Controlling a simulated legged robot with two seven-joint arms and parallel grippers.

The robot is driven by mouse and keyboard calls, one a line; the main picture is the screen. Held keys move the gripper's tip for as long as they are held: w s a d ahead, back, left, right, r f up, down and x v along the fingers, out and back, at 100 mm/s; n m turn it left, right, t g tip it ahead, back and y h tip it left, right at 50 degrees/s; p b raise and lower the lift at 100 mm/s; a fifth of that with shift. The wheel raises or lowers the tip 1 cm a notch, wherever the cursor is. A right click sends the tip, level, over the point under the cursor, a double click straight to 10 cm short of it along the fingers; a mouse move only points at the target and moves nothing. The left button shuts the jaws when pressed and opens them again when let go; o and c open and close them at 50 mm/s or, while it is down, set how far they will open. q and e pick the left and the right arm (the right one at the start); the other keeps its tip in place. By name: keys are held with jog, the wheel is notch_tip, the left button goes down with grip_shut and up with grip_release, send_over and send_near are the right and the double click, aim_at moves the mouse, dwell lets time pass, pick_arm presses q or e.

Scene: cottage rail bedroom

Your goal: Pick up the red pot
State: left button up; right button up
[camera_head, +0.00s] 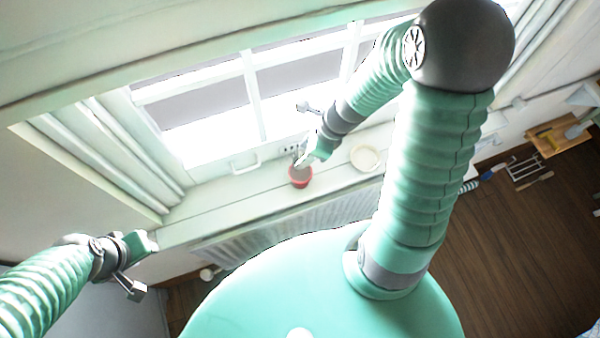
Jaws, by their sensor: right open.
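The red pot (300,181) stands upright on the white window sill, below the window. It is small, with a dark top that my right gripper partly covers. My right gripper (301,160) reaches down from the upper right, with its fingertips at the pot's rim. The jaws are open; I cannot tell whether they touch the pot. My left gripper (142,268) is at the lower left, well away from the pot, and its jaws appear spread apart with nothing between them.
A pale round dish (365,158) sits on the sill (235,205) just right of the pot. The window frame (255,95) rises behind. A ribbed radiator (265,235) is below the sill. A wooden shelf (555,138) is at the far right. The sill left of the pot is clear.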

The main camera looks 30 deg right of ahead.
aim_at(300, 171)
jog(key=x, duration=0.2)
jog(key=b+x, duration=0.1)
jog(key=x, duration=0.1)
jog(key=shift+s+a+f, duration=0.1)
jog(key=shift+s+a, duration=0.05)
jog(key=shift+s, duration=0.05)
jog(key=shift+a+f, duration=0.15)
jog(key=shift+f, duration=0.05)
jog(key=shift+w+f, duration=0.15)
jog(key=shift+w, duration=0.1)
jog(key=c, duration=0.4)
jog(key=shift+s, duration=0.15)
grip_shut()
